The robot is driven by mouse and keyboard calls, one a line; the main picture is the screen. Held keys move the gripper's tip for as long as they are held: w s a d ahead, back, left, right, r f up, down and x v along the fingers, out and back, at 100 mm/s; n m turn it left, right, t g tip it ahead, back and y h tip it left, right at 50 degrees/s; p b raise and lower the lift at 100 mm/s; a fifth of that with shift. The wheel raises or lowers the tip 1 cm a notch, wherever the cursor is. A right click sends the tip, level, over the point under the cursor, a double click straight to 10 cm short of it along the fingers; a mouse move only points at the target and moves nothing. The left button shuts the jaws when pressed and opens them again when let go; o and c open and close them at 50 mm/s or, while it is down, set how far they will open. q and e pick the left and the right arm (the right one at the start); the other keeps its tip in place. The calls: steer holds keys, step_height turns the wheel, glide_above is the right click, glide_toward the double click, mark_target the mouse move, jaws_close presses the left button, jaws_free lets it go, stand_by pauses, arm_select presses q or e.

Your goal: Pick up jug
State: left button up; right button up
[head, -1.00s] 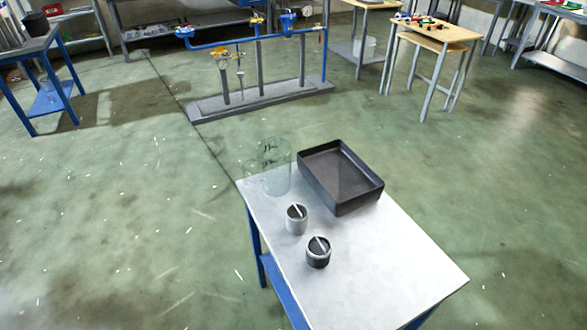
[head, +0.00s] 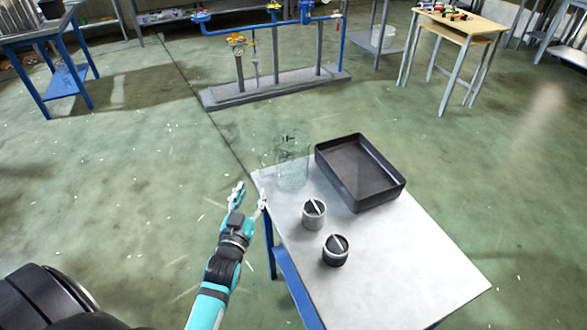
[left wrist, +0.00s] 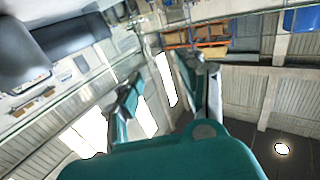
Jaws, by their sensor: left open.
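The clear glass jug (head: 292,163) stands upright at the far left corner of the small table (head: 420,262). Its handle seems to be on its left side. My left gripper (head: 250,194) is open and empty, just off the table's left edge. It is nearer than the jug and to its left, apart from it. The left wrist view shows the open fingers (left wrist: 160,90) with nothing between them, and the jug is not clear there. My right gripper is not in view.
A dark tray (head: 397,190) lies right of the jug. The table's front right part is bare. A blue pipe rig (head: 262,25) stands on the floor behind.

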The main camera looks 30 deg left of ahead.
mark_target(260, 166)
arm_select(q)
steer(key=b+x, duration=0.2)
steer(key=x, duration=0.4)
steer(key=shift+w+a+f+b, duration=0.15)
steer(key=shift+w+f+b, duration=0.05)
steer(key=shift+w+b, duration=0.15)
steer(key=b+x, duration=0.3)
steer(key=x, duration=0.2)
steer(key=shift+a+f, duration=0.15)
steer(key=shift+a, duration=0.05)
steer(key=shift+w, duration=0.15)
steer(key=shift+r, duration=0.2)
steer(key=shift+c, duration=0.6)
steer(key=c, duration=0.7)
jaws_close()
